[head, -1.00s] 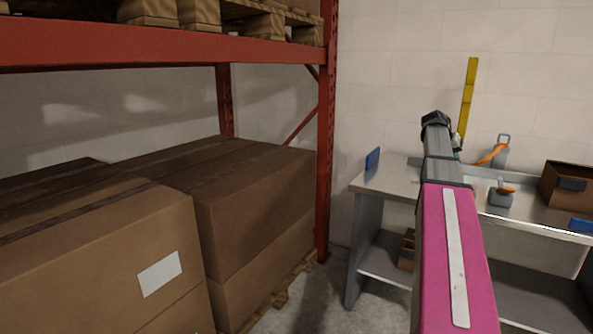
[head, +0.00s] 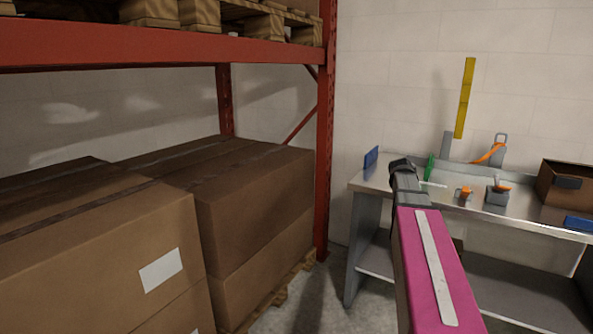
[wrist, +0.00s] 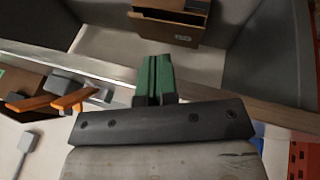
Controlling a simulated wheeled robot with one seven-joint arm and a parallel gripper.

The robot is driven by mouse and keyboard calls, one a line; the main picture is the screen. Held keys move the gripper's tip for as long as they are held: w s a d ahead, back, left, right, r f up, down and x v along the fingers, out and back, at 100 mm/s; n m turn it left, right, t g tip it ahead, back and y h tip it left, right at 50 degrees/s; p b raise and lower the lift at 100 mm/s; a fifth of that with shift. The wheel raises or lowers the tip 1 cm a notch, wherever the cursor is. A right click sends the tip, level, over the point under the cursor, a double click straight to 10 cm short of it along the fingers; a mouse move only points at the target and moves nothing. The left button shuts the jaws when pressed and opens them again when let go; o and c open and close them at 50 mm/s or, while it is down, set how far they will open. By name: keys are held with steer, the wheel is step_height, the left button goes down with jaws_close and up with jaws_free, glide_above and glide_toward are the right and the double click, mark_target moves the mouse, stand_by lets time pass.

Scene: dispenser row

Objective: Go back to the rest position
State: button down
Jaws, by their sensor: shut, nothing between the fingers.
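In the wrist view my gripper (wrist: 157,80) has its two green fingers pressed together, with nothing between them. It points past the front edge of the metal bench (head: 375,187), towards the lower shelf. In the head view my pink arm reaches to the bench and its dark end covers part of the bench's left side. A small green upright piece shows just right of it; I cannot tell whether that is a finger. An orange-topped dispenser (head: 463,194) and a grey one with an orange lever (head: 498,192) stand on the bench. Orange levers (wrist: 72,98) show left in the wrist view.
A cardboard bin (head: 567,184) and a blue piece (head: 579,224) are at the bench's right. A blue plate (head: 371,159) stands at its left end. A red rack post (head: 326,130) and large cartons (head: 255,200) fill the left. A box (wrist: 170,22) sits on the lower shelf.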

steer(key=s+a+f+n+y, duration=0.2)
steer(key=s+a+f, duration=0.8)
steer(key=a+f, duration=0.1)
steer(key=s+a+f+n+g+y, duration=0.1)
steer(key=s+a+f+n+y, duration=0.1)
steer(key=s+a+f, duration=0.7)
steer(key=a+f+y, duration=0.1)
steer(key=a+f, duration=0.2)
steer(key=a, duration=0.2)
steer(key=shift+s+f+n+g, duration=0.2)
steer(key=shift+s+n+g, duration=0.1)
steer(key=shift+s, duration=0.05)
